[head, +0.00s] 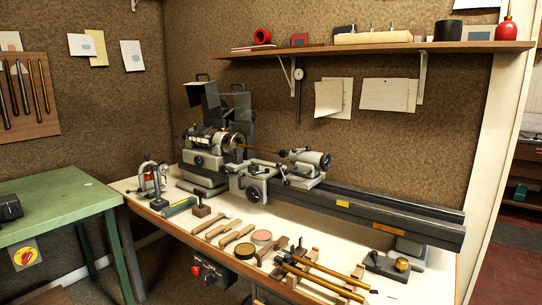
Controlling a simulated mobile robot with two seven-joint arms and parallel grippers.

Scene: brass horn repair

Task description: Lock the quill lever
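A small grey lathe stands on the bench against the brown wall. Its tailstock (311,167) sits on the bed right of the carriage, with a round end at its right. Small dark handles show around the tailstock, but they are too small to tell which is the quill lever or whether it is locked. A thin brass rod (262,149) runs between the headstock (207,147) and the tailstock. Neither of my grippers is in view.
The lathe bed (385,213) extends right of the tailstock, with bare rail there. Mallets (237,235), round tins (245,251) and brass tubes on wooden supports (318,275) crowd the bench front. A shelf (375,48) hangs above. A green table (55,215) stands left.

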